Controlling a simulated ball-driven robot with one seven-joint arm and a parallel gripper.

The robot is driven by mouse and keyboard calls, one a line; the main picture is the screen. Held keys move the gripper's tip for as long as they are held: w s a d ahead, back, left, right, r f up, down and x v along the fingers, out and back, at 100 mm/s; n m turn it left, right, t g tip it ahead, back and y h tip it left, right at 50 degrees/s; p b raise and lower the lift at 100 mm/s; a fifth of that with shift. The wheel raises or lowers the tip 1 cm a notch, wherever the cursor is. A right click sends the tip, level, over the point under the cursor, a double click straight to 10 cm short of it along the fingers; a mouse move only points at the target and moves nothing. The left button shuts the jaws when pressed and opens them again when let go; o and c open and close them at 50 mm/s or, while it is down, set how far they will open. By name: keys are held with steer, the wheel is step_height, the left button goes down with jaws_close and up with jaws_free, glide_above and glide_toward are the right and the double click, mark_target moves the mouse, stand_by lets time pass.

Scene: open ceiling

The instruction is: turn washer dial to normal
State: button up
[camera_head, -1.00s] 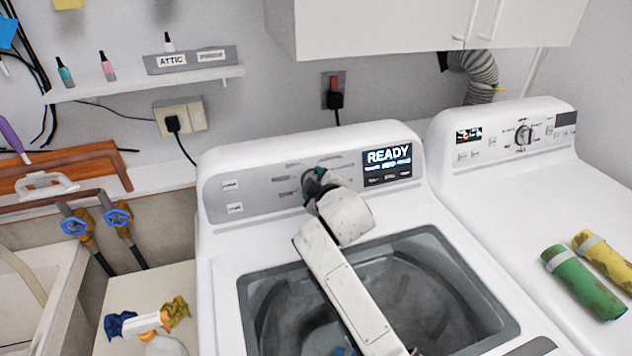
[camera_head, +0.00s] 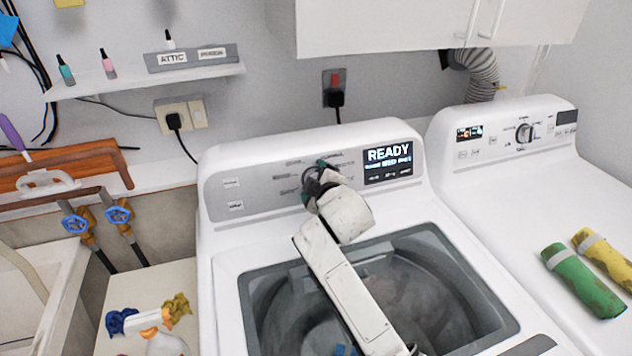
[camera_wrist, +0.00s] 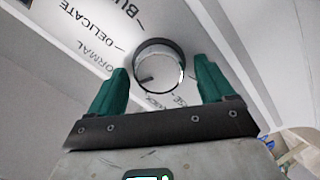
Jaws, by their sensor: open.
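The washer (camera_head: 218,255) stands in the middle with a grey control panel (camera_head: 262,192) and a screen (camera_head: 388,164) reading READY. In the wrist view the dial (camera_wrist: 157,52) is a round knob with a silvery rim and a short dark mark at its lower left. My gripper (camera_wrist: 160,75) is open, with one green finger on each side of the dial's near part; contact cannot be told. The NORMAL label (camera_wrist: 85,62) and DELICATE label appear upside down left of the dial. In the head view my gripper (camera_head: 319,174) hides most of the dial.
The washer's open tub (camera_head: 425,275) lies below my arm. A dryer (camera_head: 590,180) with its own knob stands right, with green and yellow rolls on top. A cabinet (camera_head: 400,25) hangs above. A spray bottle (camera_head: 152,322) is at lower left.

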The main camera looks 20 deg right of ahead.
steer(key=b+v, duration=0.1)
steer(key=v, duration=0.9)
steer(key=shift+s+r, duration=0.15)
steer(key=shift+s, duration=0.25)
